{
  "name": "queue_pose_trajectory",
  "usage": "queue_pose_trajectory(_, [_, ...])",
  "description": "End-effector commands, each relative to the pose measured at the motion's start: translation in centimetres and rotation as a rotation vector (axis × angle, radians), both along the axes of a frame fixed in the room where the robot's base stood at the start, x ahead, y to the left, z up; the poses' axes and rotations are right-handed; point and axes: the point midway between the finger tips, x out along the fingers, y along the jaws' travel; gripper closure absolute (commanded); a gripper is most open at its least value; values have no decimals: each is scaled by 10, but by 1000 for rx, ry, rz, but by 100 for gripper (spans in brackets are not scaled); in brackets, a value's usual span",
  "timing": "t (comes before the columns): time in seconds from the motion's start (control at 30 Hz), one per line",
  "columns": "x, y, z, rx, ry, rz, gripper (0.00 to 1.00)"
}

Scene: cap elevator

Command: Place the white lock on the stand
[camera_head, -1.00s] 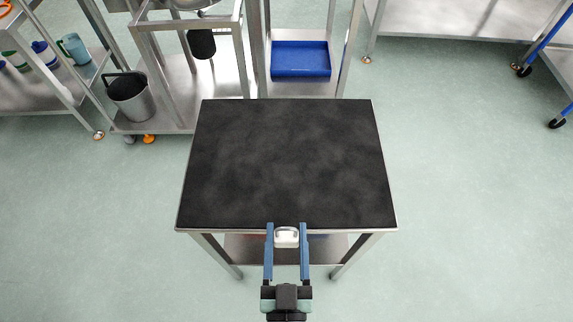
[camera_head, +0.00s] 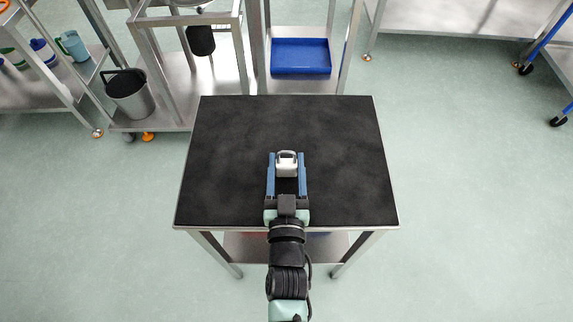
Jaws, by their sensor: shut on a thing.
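The white lock (camera_head: 287,168) is a small white body with a shackle, held between the two blue fingers of my gripper (camera_head: 287,162). My gripper is shut on it, with a finger along each side. The stand (camera_head: 225,150) has a square black top on metal legs and is in the middle of the head view. The lock and the gripper are over the middle of the black top. I cannot tell whether the lock touches the surface.
The rest of the black top is bare. Behind it are metal shelves with a blue tray (camera_head: 300,57) and a metal bucket (camera_head: 131,97). A lower shelf (camera_head: 250,247) shows under the top. The floor at both sides is clear.

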Motion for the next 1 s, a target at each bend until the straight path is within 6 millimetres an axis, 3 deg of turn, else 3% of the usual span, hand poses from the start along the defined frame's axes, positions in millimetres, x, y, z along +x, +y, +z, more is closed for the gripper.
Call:
queue_pose_trajectory(0.4, [0,0,-6,1,-4,-1,100])
queue_pose_trajectory(0.43, [0,0,-6,1,-3,0,41])
queue_pose_trajectory(0.57, [0,0,-5,1,-3,0,18])
queue_pose_trajectory(0.6, [-1,0,-5,1,-3,0,13])
queue_pose_trajectory(1.0, [-3,0,-1,1,-2,0,13])
